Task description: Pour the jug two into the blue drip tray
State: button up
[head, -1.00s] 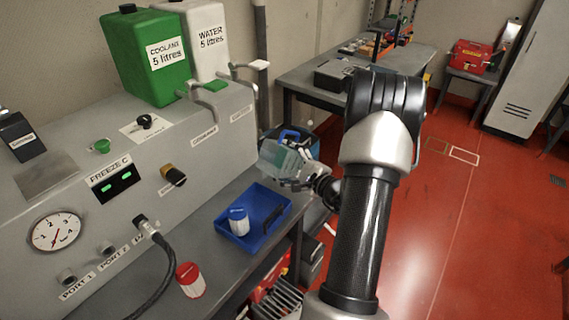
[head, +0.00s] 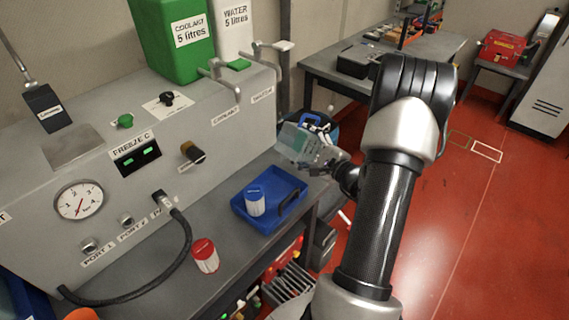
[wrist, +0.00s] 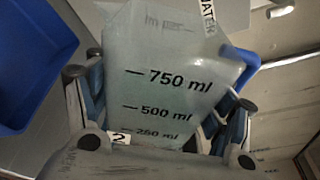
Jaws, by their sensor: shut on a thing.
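The jug (head: 308,147) is clear with pale contents, held above and beyond the blue drip tray's (head: 240,211) back right corner, apart from it. In the wrist view the jug (wrist: 165,60) fills the middle, with volume marks and a "2" label. My gripper (head: 337,165) is shut on the jug, its fingers on either side of the lower part in the wrist view. The jug looks somewhat tilted in the head view. The tray lies on the grey bench and holds a white tub with a blue lid (head: 255,203). The tray also shows at left in the wrist view (wrist: 35,65).
A white tub with a red lid (head: 205,257) stands on the bench left of the tray. The grey panel (head: 210,160) with gauge, ports and a black hose borders the bench behind. Green coolant (head: 178,50) and white water (head: 232,35) containers stand on top.

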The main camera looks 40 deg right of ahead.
jog(key=shift+a+r+n+h+b, duration=0.2)
jog(key=shift+r+n+b, duration=0.4)
jog(key=shift+b, duration=0.7)
jog(key=shift+a+r+n+h+b, duration=0.15)
jog(key=shift+r+n+b, duration=0.45)
jog(key=shift+b, duration=0.65)
jog(key=shift+a+n+t+b, duration=0.25)
jog(key=shift+n+b, duration=0.25)
jog(key=shift+b, duration=0.3)
dwell(0.7)
jog(key=shift+a+r+n, duration=0.1)
jog(key=shift+r+n, duration=0.2)
dwell(1.0)
jog(key=shift+a+r+n+t, duration=0.25)
jog(key=shift+a+r+n, duration=0.15)
jog(key=shift+n, duration=0.3)
dwell(0.7)
jog(key=shift+s+a+r+n, duration=0.1)
jog(key=shift+a+r+n, duration=0.25)
jog(key=shift+n, duration=0.45)
dwell(0.5)
